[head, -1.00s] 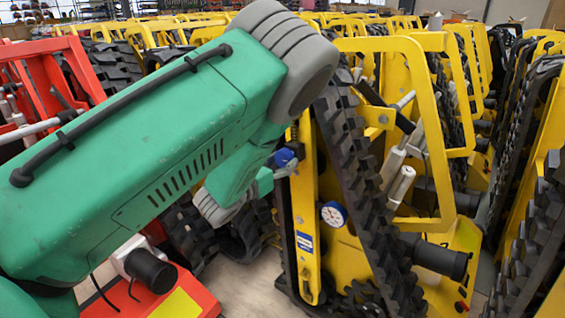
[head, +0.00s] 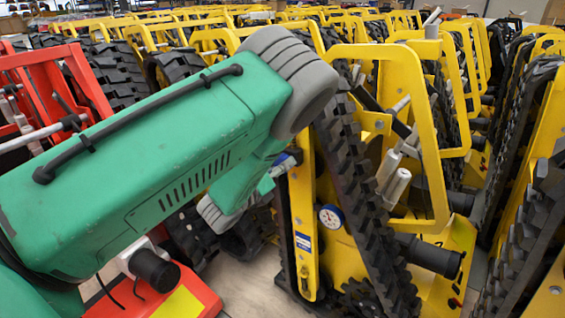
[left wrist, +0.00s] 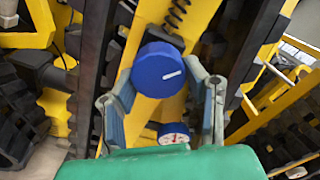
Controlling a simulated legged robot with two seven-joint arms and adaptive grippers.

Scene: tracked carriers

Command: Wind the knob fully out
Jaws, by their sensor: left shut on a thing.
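The blue knob (left wrist: 156,62) sits on the yellow frame of the nearest tracked carrier. In the left wrist view its round face shows a white mark pointing right and slightly up. My left gripper (left wrist: 162,78) has a finger on each side of the knob and is shut on it. In the head view the green left arm reaches in from the left, and the gripper (head: 283,166) is partly hidden behind its own wrist. Only a small part of the knob shows there. A white dial gauge (head: 331,216) with a blue rim is on the frame below the knob. My right gripper is not in view.
The carrier's black track (head: 362,200) runs close to the right of the gripper. Rows of yellow carriers fill the back and right. A red machine (head: 60,75) stands at the left. A patch of floor (head: 245,285) is clear at the bottom middle.

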